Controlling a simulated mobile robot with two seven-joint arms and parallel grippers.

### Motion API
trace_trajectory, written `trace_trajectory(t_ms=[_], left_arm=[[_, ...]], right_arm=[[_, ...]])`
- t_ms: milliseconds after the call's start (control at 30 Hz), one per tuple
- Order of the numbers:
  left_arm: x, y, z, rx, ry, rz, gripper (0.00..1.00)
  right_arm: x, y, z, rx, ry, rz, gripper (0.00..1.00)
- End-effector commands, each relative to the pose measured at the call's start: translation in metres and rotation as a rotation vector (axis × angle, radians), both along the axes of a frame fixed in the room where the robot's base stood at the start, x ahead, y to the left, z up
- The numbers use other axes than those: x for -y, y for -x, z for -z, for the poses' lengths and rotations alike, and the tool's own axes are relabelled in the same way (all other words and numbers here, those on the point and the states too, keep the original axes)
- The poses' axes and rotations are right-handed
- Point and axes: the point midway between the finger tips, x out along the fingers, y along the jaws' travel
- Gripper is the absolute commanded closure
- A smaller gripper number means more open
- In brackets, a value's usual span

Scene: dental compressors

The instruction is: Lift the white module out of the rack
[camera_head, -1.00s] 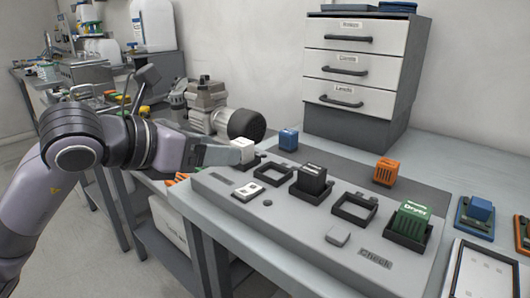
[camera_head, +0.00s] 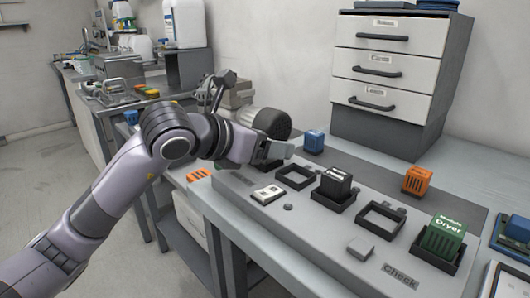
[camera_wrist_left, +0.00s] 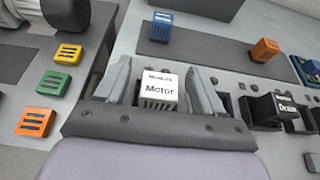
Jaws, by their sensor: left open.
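The white module (camera_wrist_left: 160,88), labelled "Motor", stands between the two fingers of my left gripper (camera_head: 277,152) in the left wrist view. The fingers are open, one on each side of it, with a gap showing at least on the left. Its lower part and socket are hidden by the gripper body. In the head view the gripper covers it, at the far-left end of the grey rack (camera_head: 325,232). My right gripper is not in view.
The rack also holds a black module (camera_head: 336,183) and a green "Dryer" module (camera_head: 443,237); two black frames (camera_head: 381,220) are empty. Blue (camera_head: 314,141) and orange (camera_head: 417,181) modules stand behind. A drawer cabinet (camera_head: 385,75) is at the back.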

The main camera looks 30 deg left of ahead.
Motion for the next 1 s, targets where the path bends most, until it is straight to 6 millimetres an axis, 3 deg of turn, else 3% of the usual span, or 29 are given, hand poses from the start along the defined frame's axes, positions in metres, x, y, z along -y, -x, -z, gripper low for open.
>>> trace_trajectory(t_ms=[100,267,667,867,1000], left_arm=[[0.0,0.0,0.0,0.0,0.0,0.0,0.35],[0.0,0.0,0.0,0.0,0.0,0.0,0.87],[0.0,0.0,-0.005,0.003,0.001,0.0,0.89],[0.0,0.0,-0.026,0.005,0.002,0.0,0.89],[0.0,0.0,-0.055,0.007,0.002,0.0,0.89]], right_arm=[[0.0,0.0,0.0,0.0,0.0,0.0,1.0],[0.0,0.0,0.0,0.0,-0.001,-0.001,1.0],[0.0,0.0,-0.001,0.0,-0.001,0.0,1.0],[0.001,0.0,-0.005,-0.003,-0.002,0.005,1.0],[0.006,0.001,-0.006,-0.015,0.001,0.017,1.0]])
